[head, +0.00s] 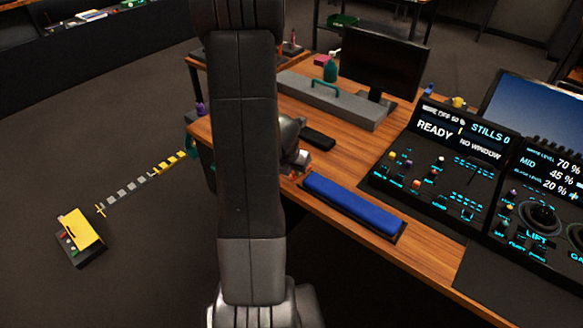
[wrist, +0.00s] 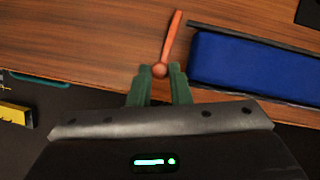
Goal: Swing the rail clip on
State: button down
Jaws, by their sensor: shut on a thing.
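The rail clip looks like a slim orange-red lever (wrist: 171,40) with a round ball end, lying over the wooden desk near its front edge. My gripper (wrist: 160,72) has green fingers in the wrist view, one on each side of the ball, and is shut on it. The lever points away from the gripper, just left of a long blue pad (wrist: 240,60). In the head view my gripper (head: 297,160) is at the desk's front edge, partly hidden behind my arm. The clip's far end and any mount are not clear.
The blue pad also shows in the head view (head: 350,203). Right of it stand lit control panels (head: 440,150). Behind are a black handset-like block (head: 317,138), a grey case (head: 335,100) and a monitor (head: 385,65). A yellow box (head: 80,228) is on the floor at left.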

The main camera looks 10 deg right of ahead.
dwell(0.3)
jog(key=c, duration=1.3)
grip_release()
jog(key=shift+c, duration=0.2)
jog(key=shift+r, duration=0.1)
jog(key=p+v, duration=0.9)
jog(key=v, duration=0.4)
jog(key=shift+s+r, duration=0.15)
jog(key=shift+r, duration=0.15)
jog(key=shift+a, duration=0.1)
jog(key=shift+c, duration=0.2)
